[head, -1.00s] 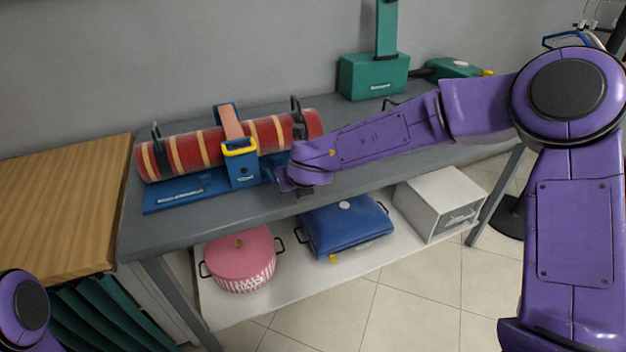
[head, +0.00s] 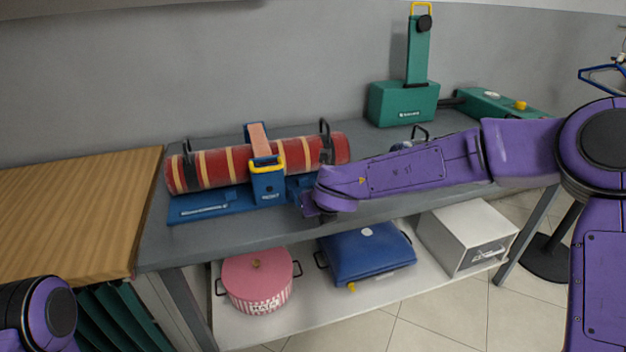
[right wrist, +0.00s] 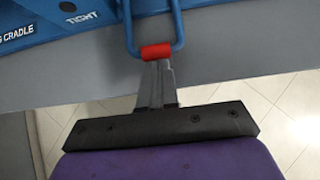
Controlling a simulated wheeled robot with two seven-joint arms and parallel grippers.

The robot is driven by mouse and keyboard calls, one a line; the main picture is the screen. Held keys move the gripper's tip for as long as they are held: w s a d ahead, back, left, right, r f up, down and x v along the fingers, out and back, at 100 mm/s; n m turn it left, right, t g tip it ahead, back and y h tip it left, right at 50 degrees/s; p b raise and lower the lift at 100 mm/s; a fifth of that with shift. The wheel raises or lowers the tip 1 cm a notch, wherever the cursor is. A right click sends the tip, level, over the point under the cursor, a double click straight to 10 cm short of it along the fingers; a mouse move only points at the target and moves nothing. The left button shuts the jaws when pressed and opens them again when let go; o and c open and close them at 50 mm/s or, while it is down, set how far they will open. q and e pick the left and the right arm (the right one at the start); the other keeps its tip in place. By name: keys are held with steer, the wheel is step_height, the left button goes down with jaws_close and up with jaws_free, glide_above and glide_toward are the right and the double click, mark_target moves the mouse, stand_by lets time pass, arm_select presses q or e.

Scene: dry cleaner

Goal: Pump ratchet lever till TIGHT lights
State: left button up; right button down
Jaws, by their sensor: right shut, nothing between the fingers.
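A red roll with cream stripes (head: 218,170) lies in a blue cradle (head: 190,211) on the grey bench. A salmon strap (head: 257,136) runs over it into a blue ratchet block (head: 268,188) with a yellow handle. In the right wrist view the ratchet lever is a blue loop (right wrist: 180,30) with a red grip (right wrist: 156,52). My right gripper (right wrist: 155,72) is shut and empty, its tips right at the red grip; contact is unclear. My left gripper is out of view.
A green press (head: 403,103) stands at the back right of the bench. The lower shelf holds a pink pot (head: 257,280), a blue padded bundle (head: 366,258) and a white box (head: 468,237). A wooden counter (head: 70,215) adjoins the left.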

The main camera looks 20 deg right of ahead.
steer(key=shift+w+r, duration=0.15)
steer(key=shift+r, duration=0.05)
steer(key=shift+w+r+p, duration=0.1)
steer(key=shift+r+p, duration=0.55)
steer(key=shift+p, duration=0.1)
steer(key=shift+r+p, duration=0.35)
steer(key=w+r+p+v, duration=0.1)
steer(key=w+p+v, duration=0.1)
steer(key=v, duration=1.1)
steer(key=shift+r+p, duration=0.35)
steer(key=shift+p, duration=0.1)
